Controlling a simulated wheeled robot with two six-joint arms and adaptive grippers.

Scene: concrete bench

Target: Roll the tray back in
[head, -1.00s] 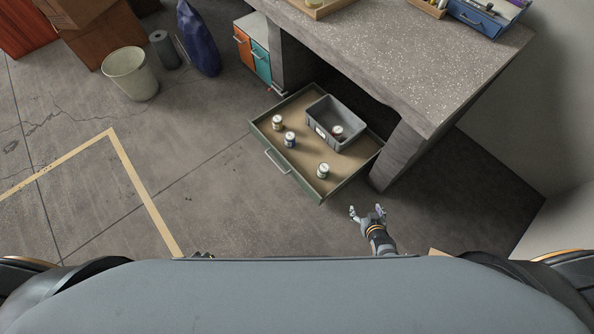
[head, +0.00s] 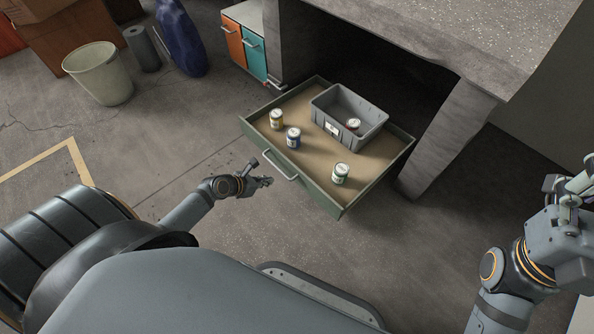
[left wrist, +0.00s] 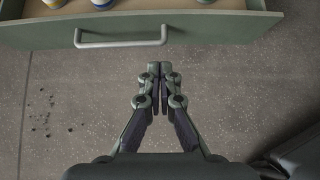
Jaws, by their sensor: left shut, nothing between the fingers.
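The tray (head: 318,190) is a green-sided pull-out with a tan floor, standing well out from under the concrete bench. Its pale bar handle (head: 279,168) is on the front face and also shows in the left wrist view (left wrist: 121,43). My left gripper (head: 268,172) is just in front of the tray's front, close to the handle.
In the tray stand a yellow-banded can (head: 276,119), a blue-banded can (head: 293,138), a green-banded can (head: 341,173) and a grey bin (head: 375,132) holding a red-banded can (head: 353,124). A bench leg (head: 447,140) stands right of the tray. Floor in front is clear.

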